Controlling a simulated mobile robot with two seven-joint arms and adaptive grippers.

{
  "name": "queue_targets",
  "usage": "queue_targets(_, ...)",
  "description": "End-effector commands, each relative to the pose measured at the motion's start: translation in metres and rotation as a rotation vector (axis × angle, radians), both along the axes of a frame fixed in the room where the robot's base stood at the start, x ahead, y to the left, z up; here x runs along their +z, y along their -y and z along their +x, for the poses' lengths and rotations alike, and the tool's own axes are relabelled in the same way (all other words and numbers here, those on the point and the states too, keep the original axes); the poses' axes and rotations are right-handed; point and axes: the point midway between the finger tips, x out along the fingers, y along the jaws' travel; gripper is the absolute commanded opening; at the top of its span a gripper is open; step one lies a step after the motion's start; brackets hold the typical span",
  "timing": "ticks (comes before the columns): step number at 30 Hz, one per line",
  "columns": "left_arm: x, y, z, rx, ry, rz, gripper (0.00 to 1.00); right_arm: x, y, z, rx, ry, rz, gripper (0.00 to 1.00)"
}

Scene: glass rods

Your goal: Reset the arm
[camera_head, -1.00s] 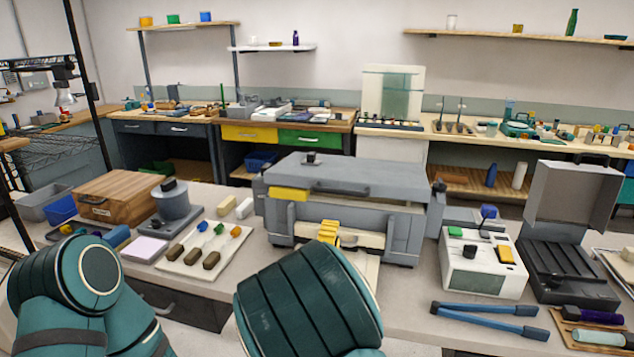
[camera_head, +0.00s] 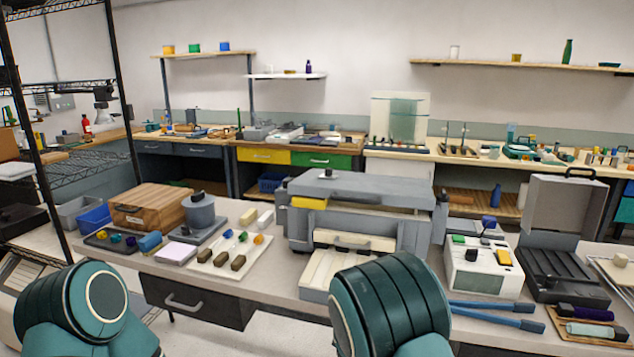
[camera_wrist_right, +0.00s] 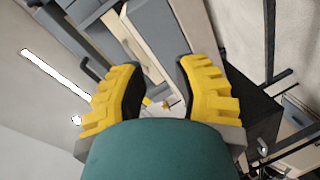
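My right gripper (camera_wrist_right: 157,80) shows in the right wrist view with its two yellow ridged fingers spread apart. Nothing is held between them. Beyond the fingers are grey and cream box-like surfaces and a small yellowish object, too small to name. In the head view only my teal arm links show, one at the lower left and one at the bottom centre. Both grippers are out of sight there. My left gripper shows in neither view.
A large grey machine (camera_head: 350,188) stands on the bench, with a wooden box (camera_head: 150,208) to its left. A white device (camera_head: 478,267), blue-handled tool (camera_head: 498,312) and open dark case (camera_head: 562,268) are to its right. Floor shows below the bench.

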Motion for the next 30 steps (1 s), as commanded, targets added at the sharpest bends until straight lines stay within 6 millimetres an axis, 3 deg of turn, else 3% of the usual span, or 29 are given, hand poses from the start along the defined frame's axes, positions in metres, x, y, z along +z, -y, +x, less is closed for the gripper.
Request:
queue_targets(1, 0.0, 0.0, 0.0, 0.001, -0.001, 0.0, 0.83, -0.029, 0.013, -0.013, -0.019, -0.084, 0.096, 0.29)
queue_targets(6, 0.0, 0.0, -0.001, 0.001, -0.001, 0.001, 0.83, -0.121, 0.028, -0.081, -0.124, -0.393, 0.512, 0.29)
queue_targets(9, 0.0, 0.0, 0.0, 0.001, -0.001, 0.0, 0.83, -0.157, 0.026, -0.131, -0.227, -0.571, 0.755, 0.29)
queue_targets(12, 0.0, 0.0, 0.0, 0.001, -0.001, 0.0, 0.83, -0.179, 0.018, -0.182, -0.35, -0.736, 0.973, 0.29)
queue_targets(16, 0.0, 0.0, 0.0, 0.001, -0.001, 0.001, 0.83, -0.188, 0.006, -0.238, -0.506, -0.908, 1.182, 0.29)
queue_targets(21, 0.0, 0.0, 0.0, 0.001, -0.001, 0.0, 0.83, -0.186, -0.005, -0.278, -0.636, -1.036, 1.319, 0.29)
queue_targets(30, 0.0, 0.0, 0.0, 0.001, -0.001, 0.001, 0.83, -0.185, -0.008, -0.288, -0.67, -1.066, 1.348, 0.29)
